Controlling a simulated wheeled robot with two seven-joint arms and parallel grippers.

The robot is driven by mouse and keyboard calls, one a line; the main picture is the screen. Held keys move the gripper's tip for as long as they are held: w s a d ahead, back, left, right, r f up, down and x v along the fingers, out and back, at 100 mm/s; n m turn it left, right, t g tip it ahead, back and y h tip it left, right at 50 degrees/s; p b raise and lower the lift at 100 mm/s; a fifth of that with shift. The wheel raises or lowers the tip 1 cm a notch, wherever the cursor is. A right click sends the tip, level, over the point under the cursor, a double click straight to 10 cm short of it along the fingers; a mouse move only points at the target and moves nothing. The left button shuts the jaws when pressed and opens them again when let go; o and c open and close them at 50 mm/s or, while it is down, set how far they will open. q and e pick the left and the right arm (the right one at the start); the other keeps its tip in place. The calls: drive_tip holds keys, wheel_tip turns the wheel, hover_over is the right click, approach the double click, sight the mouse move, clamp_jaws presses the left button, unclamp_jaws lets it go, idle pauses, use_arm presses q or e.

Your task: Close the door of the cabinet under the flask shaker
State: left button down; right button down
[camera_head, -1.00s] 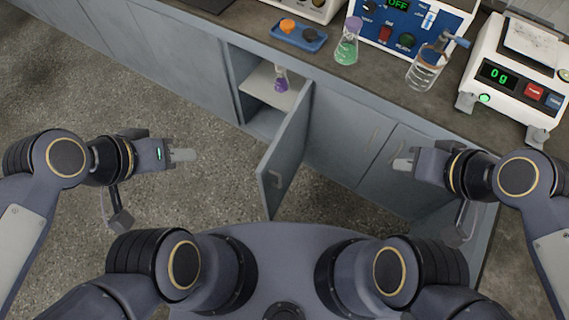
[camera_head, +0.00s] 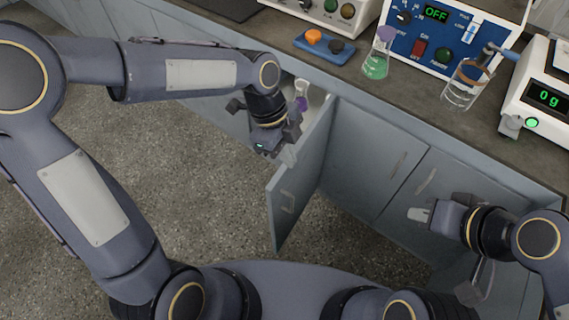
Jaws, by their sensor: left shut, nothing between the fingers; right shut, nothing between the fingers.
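The cabinet door (camera_head: 297,190) stands open, swung out from the lower cabinets, with its handle (camera_head: 287,203) on the face near its free edge. My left gripper (camera_head: 284,156) is shut and empty, at the open cabinet on the left side of the door. I cannot tell whether it touches the door. My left arm hides most of the cabinet opening. A flask with purple liquid (camera_head: 301,97) shows inside. My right gripper (camera_head: 418,214) is shut and empty, in front of the closed cabinets to the right, apart from the door.
On the counter stand a flask with green liquid (camera_head: 376,62), a blue device reading OFF (camera_head: 455,32), a beaker (camera_head: 462,88) and a white balance (camera_head: 545,95). The floor (camera_head: 215,205) left of the door is clear.

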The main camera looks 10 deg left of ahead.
sight(284, 173)
use_arm(q)
wheel_tip(284, 173, down, 8)
drive_tip(key=shift+a+f+b, duration=0.15)
drive_tip(key=shift+f+b, duration=0.1)
drive_tip(key=shift+b, duration=0.45)
drive_tip(key=shift+w+a, duration=0.2)
drive_tip(key=shift+a, duration=0.15)
